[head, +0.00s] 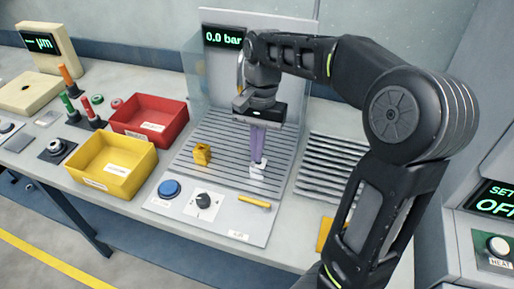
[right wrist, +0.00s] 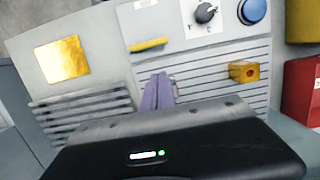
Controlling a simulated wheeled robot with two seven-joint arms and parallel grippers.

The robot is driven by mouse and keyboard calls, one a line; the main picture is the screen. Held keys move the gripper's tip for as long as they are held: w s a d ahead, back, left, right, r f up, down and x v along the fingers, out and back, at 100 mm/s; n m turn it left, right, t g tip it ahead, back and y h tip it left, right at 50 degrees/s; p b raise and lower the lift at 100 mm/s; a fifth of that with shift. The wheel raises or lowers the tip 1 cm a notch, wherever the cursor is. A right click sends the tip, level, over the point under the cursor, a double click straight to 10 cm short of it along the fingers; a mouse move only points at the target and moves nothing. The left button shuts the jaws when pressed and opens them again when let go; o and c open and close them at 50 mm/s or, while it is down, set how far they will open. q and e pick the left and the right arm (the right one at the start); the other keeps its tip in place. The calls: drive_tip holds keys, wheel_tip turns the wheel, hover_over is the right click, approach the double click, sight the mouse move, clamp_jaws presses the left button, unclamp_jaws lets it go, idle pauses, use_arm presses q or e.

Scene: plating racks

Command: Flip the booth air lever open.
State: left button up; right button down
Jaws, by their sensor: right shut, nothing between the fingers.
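The booth air lever (head: 255,202) is a short yellow bar on the sloped front panel, lying roughly sideways above a small label. It also shows in the right wrist view (right wrist: 148,44). My right gripper (head: 258,168) has purple fingers, shut and empty. It points down over the booth's slatted floor, behind the lever and apart from it. The shut fingers also show in the right wrist view (right wrist: 160,92). A small white shape shows at the fingertips; I cannot tell what it is. My left gripper is not in view.
A blue button (head: 169,188) and a black knob (head: 204,200) sit left of the lever. A small yellow block (head: 202,154) stands on the slats. The display (head: 223,37) reads 0.0 bar. Red (head: 150,118) and yellow (head: 112,166) bins stand to the left.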

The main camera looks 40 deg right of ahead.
sight(254, 203)
drive_tip(key=f, duration=0.3)
drive_tip(key=a+f, duration=0.1)
drive_tip(key=f, duration=0.1)
drive_tip(key=shift+s+f, duration=0.2)
drive_tip(key=shift+s, duration=0.2)
drive_tip(key=shift+s+a+f+p, duration=0.35)
drive_tip(key=shift+s+a+f, duration=0.1)
drive_tip(key=shift+a+f, duration=0.25)
drive_tip(key=shift+s+a+f+p, duration=0.3)
drive_tip(key=shift+s+a+f, duration=0.15)
drive_tip(key=shift+a+f, duration=0.2)
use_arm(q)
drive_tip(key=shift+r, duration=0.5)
